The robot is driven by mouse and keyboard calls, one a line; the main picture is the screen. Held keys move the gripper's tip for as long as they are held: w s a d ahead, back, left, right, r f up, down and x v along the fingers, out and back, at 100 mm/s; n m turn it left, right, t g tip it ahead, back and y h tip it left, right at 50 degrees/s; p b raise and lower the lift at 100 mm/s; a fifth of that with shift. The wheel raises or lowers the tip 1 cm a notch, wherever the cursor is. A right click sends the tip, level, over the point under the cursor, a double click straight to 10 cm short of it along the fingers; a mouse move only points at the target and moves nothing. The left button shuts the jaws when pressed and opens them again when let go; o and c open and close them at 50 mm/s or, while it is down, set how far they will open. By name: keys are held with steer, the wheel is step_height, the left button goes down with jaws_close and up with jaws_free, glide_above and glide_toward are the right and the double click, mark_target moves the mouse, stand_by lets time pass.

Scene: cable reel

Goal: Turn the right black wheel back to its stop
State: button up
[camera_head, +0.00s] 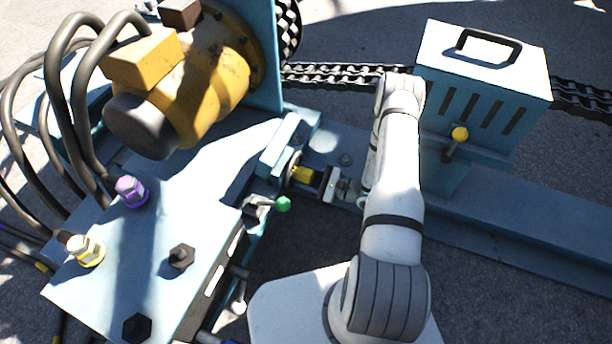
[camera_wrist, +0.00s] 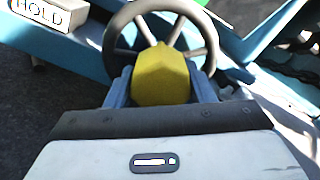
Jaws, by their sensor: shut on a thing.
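A dark grey spoked wheel (camera_wrist: 113,38) faces me in the wrist view. A faceted yellow piece (camera_wrist: 162,76) is in front of its middle. My gripper (camera_wrist: 161,84) is shut on this yellow piece, with one finger on each side. The yellow piece hides the wheel's hub and its lower part. In the head view, my gripper (camera_head: 314,180) reaches left from my arm to the yellow piece (camera_head: 302,174), beside the blue machine's side. The wheel is small and mostly hidden there. I cannot tell from the wheel how far it is turned.
A HOLD label (camera_wrist: 40,12) is at the wheel's left. A green knob (camera_head: 283,204) on a lever is close below my gripper. A yellow motor (camera_head: 205,75) with thick hoses stands at the left. A blue box (camera_head: 485,60) with a yellow-tipped lever (camera_head: 459,134) stands at the right.

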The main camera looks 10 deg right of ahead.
mark_target(313, 178)
steer(key=o, duration=1.4)
steer(key=shift+c, duration=0.2)
steer(key=shift+d, duration=0.1)
steer(key=p+v, duration=0.2)
steer(key=v, duration=0.5)
steer(key=shift+s+d, duration=0.2)
steer(key=shift+d, duration=0.05)
